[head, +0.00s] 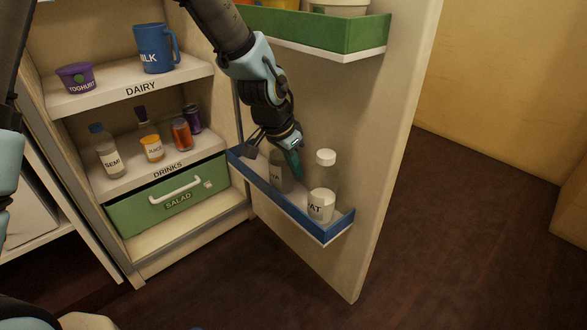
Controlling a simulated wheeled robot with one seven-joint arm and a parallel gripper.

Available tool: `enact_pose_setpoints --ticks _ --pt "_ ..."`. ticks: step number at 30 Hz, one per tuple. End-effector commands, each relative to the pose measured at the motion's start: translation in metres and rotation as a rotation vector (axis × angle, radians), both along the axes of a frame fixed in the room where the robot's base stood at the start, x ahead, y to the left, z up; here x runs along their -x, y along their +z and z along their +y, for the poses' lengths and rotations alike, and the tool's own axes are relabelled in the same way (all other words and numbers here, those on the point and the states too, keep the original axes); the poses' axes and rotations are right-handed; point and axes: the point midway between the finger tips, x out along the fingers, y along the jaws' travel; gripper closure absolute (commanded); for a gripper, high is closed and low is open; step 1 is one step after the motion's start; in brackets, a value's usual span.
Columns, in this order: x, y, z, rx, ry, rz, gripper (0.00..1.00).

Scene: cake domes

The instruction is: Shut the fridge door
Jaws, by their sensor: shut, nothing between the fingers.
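The fridge (137,243) stands open at the left, with its cream door (372,165) swung out to the right. My gripper (297,170) is at the inner side of the door, over the blue lower door shelf (290,205). It is shut and holds nothing. Its tips are close to a bottle on that shelf; I cannot tell whether they touch it. My arm comes down from the top, between the fridge interior and the door, and covers part of the door's hinge side.
The blue shelf holds a white-capped bottle (322,190) and a greyish bottle (280,178). A green door shelf (330,32) is above. Inside are a milk jug (154,50), yoghurt (76,77), drinks and a green salad drawer (168,197). Dark floor (460,240) is clear at right.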

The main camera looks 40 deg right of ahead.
Motion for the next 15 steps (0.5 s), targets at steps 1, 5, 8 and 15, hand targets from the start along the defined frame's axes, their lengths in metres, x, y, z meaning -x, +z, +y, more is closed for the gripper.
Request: enact_pose_setpoints --ticks 1,5,8,15 --pt "0.001 -0.015 -0.004 -0.002 0.0 0.001 1.0" --pt "0.001 -0.041 -0.013 -0.002 0.0 0.001 1.0" --pt "0.001 -0.06 -0.019 -0.002 0.001 0.001 1.0" --pt "-0.001 -0.06 0.009 0.0 0.003 0.0 1.0"
